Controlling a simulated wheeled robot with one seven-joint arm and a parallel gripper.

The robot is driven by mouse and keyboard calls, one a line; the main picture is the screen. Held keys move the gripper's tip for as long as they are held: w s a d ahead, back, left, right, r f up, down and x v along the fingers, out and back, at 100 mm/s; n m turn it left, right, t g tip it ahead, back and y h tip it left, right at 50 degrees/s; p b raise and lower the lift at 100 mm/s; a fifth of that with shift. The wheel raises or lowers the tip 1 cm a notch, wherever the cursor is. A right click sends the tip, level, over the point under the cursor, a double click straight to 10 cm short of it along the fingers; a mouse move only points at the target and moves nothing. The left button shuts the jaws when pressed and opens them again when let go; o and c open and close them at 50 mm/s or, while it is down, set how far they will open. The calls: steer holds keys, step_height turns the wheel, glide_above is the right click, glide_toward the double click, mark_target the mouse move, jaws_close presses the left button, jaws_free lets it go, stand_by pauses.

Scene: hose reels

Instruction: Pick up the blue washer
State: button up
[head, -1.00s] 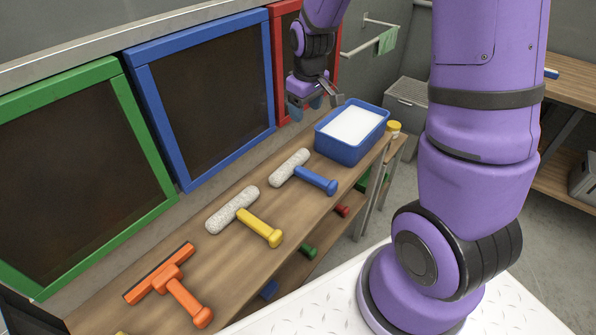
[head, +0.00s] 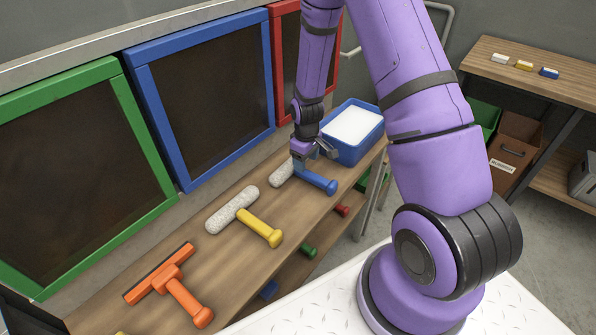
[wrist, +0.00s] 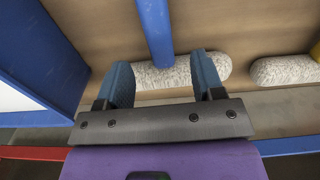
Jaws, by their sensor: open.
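The blue washer (head: 318,182) lies on the wooden shelf, with a blue handle pointing toward the front edge and a speckled white fuzzy head. My gripper (head: 312,160) is over it, hiding the middle of the washer where head and handle meet. In the wrist view, the blue washer (wrist: 154,32) shows between the two blue-tipped fingers of my gripper (wrist: 160,66), with the head crossing behind them. The fingers are apart and hold nothing. I cannot tell exactly how high they are above the washer.
A blue tub (head: 366,146) of white foam stands just behind the washer. A yellow-handled washer (head: 260,226) and an orange squeegee (head: 180,288) lie nearer on the shelf (head: 215,265). Framed dark panels, including a blue frame (head: 160,125), line the wall side.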

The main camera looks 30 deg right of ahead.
mark_target(307, 172)
steer(key=shift+s+d+f, duration=0.1)
steer(key=shift+s+f, duration=0.05)
steer(key=shift+f, duration=1.35)
steer(key=shift+s+d+f, duration=0.1)
steer(key=shift+s+f, duration=0.05)
steer(key=shift+f, duration=1.35)
steer(key=c, duration=1)
